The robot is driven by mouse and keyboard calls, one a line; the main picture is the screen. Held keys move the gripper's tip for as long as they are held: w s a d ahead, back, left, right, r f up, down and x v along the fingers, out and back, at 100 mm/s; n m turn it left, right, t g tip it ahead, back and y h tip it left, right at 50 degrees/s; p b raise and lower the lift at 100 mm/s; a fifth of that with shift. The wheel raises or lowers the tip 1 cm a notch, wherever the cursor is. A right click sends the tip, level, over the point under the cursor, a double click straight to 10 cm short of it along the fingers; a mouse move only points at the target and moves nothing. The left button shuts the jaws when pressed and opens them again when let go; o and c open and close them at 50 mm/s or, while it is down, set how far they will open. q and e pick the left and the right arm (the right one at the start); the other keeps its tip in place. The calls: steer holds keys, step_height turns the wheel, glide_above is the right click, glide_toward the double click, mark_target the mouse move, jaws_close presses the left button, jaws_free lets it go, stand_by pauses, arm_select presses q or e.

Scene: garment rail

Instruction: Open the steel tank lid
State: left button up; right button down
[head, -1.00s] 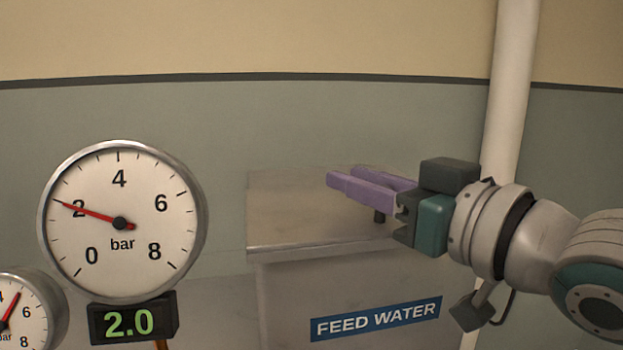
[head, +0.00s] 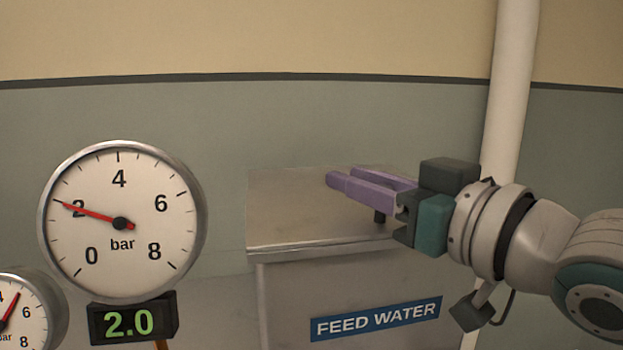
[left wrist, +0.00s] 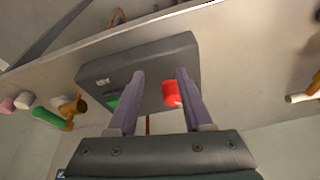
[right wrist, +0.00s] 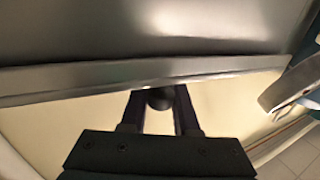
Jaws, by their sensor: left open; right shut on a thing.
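The steel tank (head: 285,300) stands right of centre in the head view, with a blue FEED WATER label on its front. Its lid (head: 290,215) lies about level on top; I cannot tell whether there is a gap under it. My right gripper (head: 352,183) comes in from the right at the lid's front edge. It is shut on a small dark knob (right wrist: 160,98), which shows between its fingers in the right wrist view. My left gripper (left wrist: 150,78) is open and empty in the left wrist view, facing a grey box with a red button (left wrist: 172,93).
A large round gauge (head: 120,265) reads 2 bar, with a digital display (head: 130,322) showing 2.0 below it. A smaller gauge (head: 20,315) is at the lower left. A pale vertical pipe (head: 510,100) stands behind my right arm. The wall above the lid is clear.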

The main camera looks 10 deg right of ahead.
steer(key=shift+w+b, duration=0.6)
steer(key=shift+w, duration=1.4)
steer(key=c, duration=0.7)
jaws_free()
steer(key=shift+o, duration=0.2)
steer(key=shift+s, duration=0.15)
steer(key=v, duration=0.9)
steer(key=shift+s+d, duration=0.15)
steer(key=shift+s, duration=0.15)
